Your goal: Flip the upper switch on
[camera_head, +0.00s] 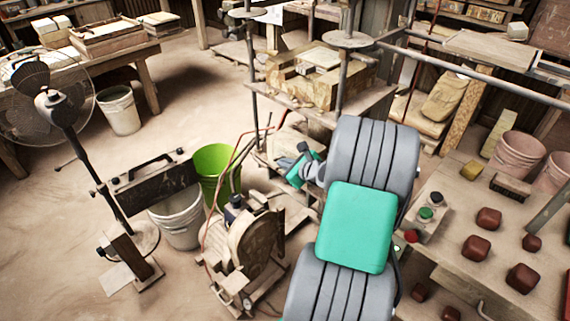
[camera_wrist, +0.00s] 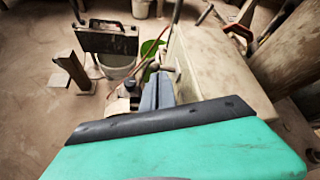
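A small pale control box (camera_head: 428,216) sits on the table at the right in the head view. It carries a green button (camera_head: 426,213), a dark button (camera_head: 436,198) above it, and a red knob (camera_head: 411,236) at its lower left. Which of these is the upper switch, and its state, I cannot tell. My gripper (camera_head: 294,157) is left of the box, beyond my arm and apart from the box. In the wrist view its grey fingers (camera_wrist: 157,91) show close together, partly hidden by my wrist housing. I see nothing clearly held. The control box is not visible in the wrist view.
The press frame with a wooden block (camera_head: 318,75) stands behind my gripper. A green bucket (camera_head: 212,165), a white bucket (camera_head: 178,218) and a fan (camera_head: 45,95) stand at the left. Several reddish clay lumps (camera_head: 476,246) lie on the right table (camera_head: 455,205). The left floor has free room.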

